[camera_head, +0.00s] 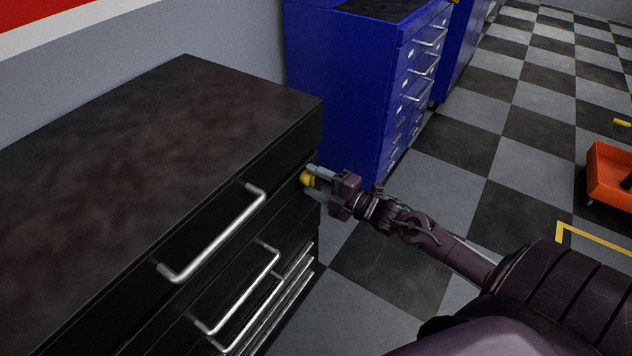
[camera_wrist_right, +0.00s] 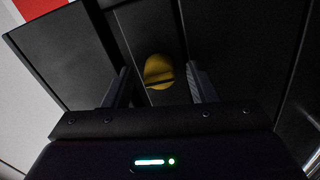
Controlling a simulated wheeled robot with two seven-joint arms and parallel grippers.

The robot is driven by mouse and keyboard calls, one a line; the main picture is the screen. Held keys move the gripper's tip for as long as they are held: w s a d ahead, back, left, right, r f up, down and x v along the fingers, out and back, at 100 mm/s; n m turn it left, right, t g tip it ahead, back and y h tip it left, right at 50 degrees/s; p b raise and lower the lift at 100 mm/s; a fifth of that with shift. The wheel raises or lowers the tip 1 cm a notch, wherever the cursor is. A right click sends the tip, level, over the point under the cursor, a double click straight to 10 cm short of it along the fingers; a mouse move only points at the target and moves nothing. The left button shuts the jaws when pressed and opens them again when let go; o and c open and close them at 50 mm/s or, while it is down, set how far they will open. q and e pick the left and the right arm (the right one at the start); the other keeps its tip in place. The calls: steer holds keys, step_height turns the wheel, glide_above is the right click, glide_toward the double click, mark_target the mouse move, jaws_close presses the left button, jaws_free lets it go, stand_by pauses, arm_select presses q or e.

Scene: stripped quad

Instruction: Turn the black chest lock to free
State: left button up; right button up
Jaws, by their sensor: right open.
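The black chest (camera_head: 150,130) fills the left of the head view, with silver handles on its drawers. Its lock is a small yellow knob (camera_head: 306,179) on the front face near the far right end, below the top edge. My right gripper (camera_head: 313,180) is at the lock, its fingers around the knob. In the right wrist view the knob (camera_wrist_right: 158,71) sits between the two open fingers (camera_wrist_right: 160,88), with a dark slot-like line across its lower part. A gap shows at both sides of the knob in that view. My left gripper is not in view.
A blue drawer cabinet (camera_head: 345,75) stands behind the black chest, close to my right gripper. An orange bin (camera_head: 608,175) is on the checkered floor at the right. Open floor (camera_head: 500,170) lies right of the chest. A drawer handle (camera_head: 215,235) sticks out left of the lock.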

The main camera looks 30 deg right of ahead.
steer(key=shift+s+d, duration=0.1)
steer(key=shift+s, duration=0.1)
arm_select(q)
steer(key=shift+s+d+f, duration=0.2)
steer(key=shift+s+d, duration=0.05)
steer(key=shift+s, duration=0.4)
arm_select(e)
steer(key=v, duration=0.7)
steer(key=shift+s, duration=0.25)
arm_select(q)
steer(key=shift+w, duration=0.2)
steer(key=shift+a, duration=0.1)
